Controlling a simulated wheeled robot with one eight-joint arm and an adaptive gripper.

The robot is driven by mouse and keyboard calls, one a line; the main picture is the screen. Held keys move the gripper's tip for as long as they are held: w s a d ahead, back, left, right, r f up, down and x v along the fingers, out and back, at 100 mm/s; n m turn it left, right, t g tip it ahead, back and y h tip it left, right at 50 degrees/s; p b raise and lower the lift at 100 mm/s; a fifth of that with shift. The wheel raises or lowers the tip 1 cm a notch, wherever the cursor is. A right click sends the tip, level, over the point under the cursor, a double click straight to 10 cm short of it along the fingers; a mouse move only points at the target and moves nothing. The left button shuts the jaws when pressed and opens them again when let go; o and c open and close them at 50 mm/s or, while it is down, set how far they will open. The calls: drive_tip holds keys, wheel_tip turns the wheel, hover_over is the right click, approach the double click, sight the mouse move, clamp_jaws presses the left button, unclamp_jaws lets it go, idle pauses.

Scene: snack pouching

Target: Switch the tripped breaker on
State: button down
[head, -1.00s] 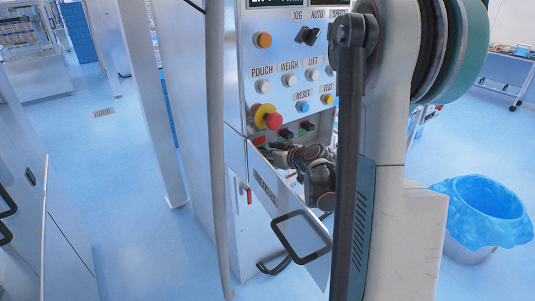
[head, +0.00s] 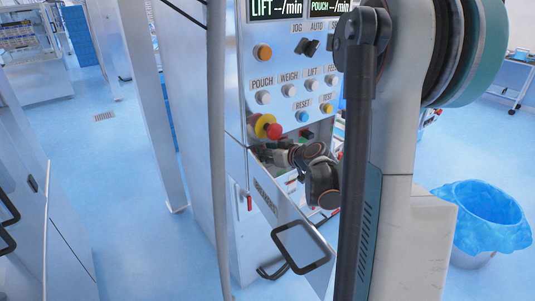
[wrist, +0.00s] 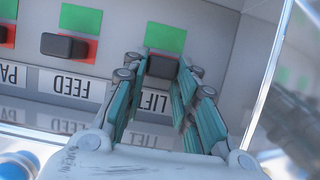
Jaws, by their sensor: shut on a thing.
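In the wrist view the breaker row shows with its labels upside down. The LIFT breaker's black lever (wrist: 162,66) sits between the fingers of my gripper (wrist: 160,78), which is shut on it. Part of another breaker (wrist: 4,34) shows at the left edge.
A red emergency stop (head: 267,127) and several buttons sit above the recess. The open cover (head: 300,245) with a black-framed handle hangs below it. A bin with a blue liner (head: 488,220) stands on the right. Clear blue floor (head: 120,210) lies on the left.

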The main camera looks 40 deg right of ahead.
drive_tip(key=c, duration=1.3)
unclamp_jaws()
drive_tip(key=shift+r, duration=0.15)
drive_tip(key=v, duration=1.2)
